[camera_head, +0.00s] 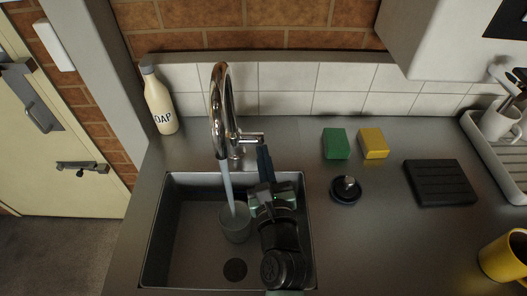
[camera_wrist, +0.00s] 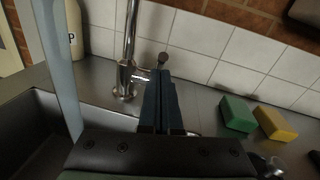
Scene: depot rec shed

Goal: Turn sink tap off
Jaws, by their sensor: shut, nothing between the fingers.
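The chrome sink tap (camera_head: 219,100) stands behind the sink with a tall curved spout. Water (camera_head: 227,186) runs from it into a grey cup (camera_head: 235,222) in the sink. Its side handle (camera_head: 250,138) points right; in the wrist view the tap (camera_wrist: 127,75) and handle (camera_wrist: 139,76) show just left of and behind my fingers. My gripper (camera_head: 262,150) is shut and empty, its fingertips just below and in front of the handle's outer end. I cannot tell whether they touch it. In the wrist view my gripper (camera_wrist: 161,78) hides part of the counter.
The sink (camera_head: 172,230) is under my arm. A soap bottle (camera_head: 159,102) stands left of the tap. Green (camera_head: 336,143) and yellow (camera_head: 373,143) sponges, a black sink plug (camera_head: 346,190) and a black ribbed pad (camera_head: 440,182) lie right. A yellow mug (camera_head: 505,257) is at the right edge.

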